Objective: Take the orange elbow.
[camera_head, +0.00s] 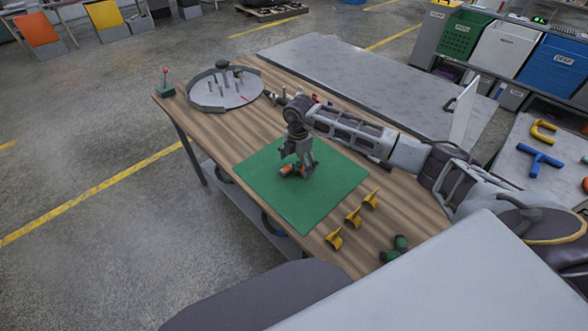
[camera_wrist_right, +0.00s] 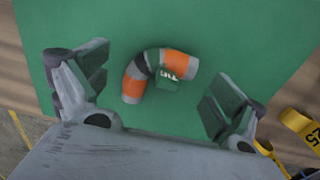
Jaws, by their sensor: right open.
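The orange elbow (camera_wrist_right: 153,64) is a curved pipe piece with orange sections, grey ends and a dark band. It lies on a green mat (camera_head: 266,190), and the same mat fills much of the right wrist view (camera_wrist_right: 205,24). In the head view the elbow (camera_head: 290,170) is partly hidden by my right gripper (camera_head: 298,168), which points down over it. In the right wrist view my right gripper (camera_wrist_right: 158,75) is open, with the elbow showing between its spread fingers, not gripped. My left gripper does not show.
Several yellow fittings (camera_head: 353,217) and a green fitting (camera_head: 396,246) lie at the mat's right on the wooden table (camera_head: 215,124). A round grey tray (camera_head: 228,96) with pegs stands at the far end. A side table at right holds a blue tee (camera_head: 540,158).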

